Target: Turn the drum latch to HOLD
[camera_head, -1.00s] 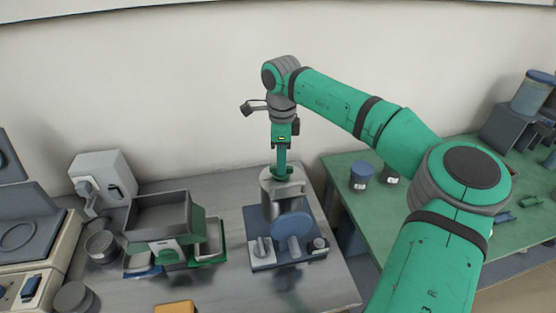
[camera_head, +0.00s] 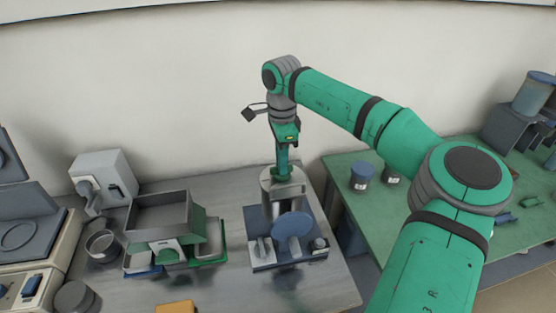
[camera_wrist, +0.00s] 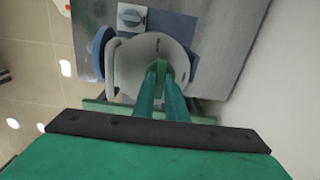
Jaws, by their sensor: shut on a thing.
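The drum latch unit has a grey upright drum (camera_head: 268,205) on a blue base (camera_head: 258,218), in the middle of the head view. A blue disc (camera_head: 293,224) stands at the drum's front. My gripper (camera_head: 283,174) points down onto the drum's top from above. In the wrist view the fingers (camera_wrist: 161,74) are shut on a small green latch handle (camera_wrist: 159,68) on the pale drum top (camera_wrist: 137,62). Dark marks show on the drum top, but they are too small to read. The fingers hide part of the handle.
A grey open box (camera_head: 160,215) with green and blue trays stands left of the unit. A white device (camera_head: 100,178) stands farther left. A green table (camera_head: 405,215) with blue-lidded jars (camera_head: 361,176) is at the right. The wall is close behind.

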